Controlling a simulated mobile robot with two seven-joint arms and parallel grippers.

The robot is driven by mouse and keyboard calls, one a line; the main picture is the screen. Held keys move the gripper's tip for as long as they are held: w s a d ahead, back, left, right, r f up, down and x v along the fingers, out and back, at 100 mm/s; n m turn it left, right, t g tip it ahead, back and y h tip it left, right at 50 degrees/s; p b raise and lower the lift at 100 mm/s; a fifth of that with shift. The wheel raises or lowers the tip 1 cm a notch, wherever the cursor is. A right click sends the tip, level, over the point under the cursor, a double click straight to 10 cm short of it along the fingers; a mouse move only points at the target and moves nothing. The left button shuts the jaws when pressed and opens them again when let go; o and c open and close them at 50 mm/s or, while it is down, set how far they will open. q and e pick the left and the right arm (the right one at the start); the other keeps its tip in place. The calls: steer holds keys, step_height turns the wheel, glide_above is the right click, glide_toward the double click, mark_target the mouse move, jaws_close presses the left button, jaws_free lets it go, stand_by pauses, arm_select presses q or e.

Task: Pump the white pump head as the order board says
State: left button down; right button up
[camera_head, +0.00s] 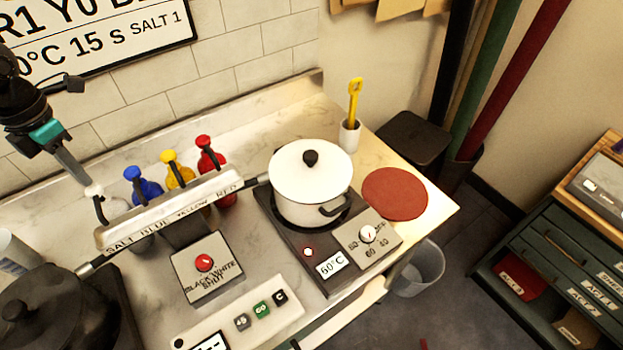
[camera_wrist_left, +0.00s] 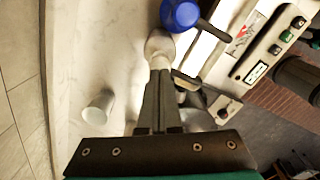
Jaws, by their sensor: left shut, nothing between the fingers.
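The white pump head (camera_head: 95,190) stands at the left end of the pump row, above the rack word SALT. It also shows in the left wrist view (camera_wrist_left: 160,42). My left gripper (camera_head: 86,181) is shut and empty, pointing down with its fingertips at the top of the white pump head; I cannot tell whether they press on it. In the left wrist view the shut fingers (camera_wrist_left: 160,63) cover part of it. The order board (camera_head: 95,35) on the wall is cut off; it reads "R1 Y0 B…", "0°C 15 S" and "SALT 1". My right gripper is not in view.
Blue (camera_head: 132,174), yellow (camera_head: 168,157) and red (camera_head: 203,141) pump heads stand close to the right, behind the labelled rack (camera_head: 170,212). A white lidded pot (camera_head: 310,180) sits on the hotplate marked 60°C. A dark pot (camera_head: 50,310) stands front left.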

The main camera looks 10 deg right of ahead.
mark_target(92, 189)
arm_select(q)
steer(key=shift+f, duration=0.25)
stand_by(0.3)
steer(key=shift+f+b, duration=0.95)
steer(key=shift+f, duration=0.4)
steer(key=shift+s, duration=0.1)
steer(key=shift+r+p, duration=1.2)
steer(key=shift+r, duration=0.3)
steer(key=shift+r, duration=0.1)
step_height(92, 189, up, 6)
steer(key=p, duration=0.5)
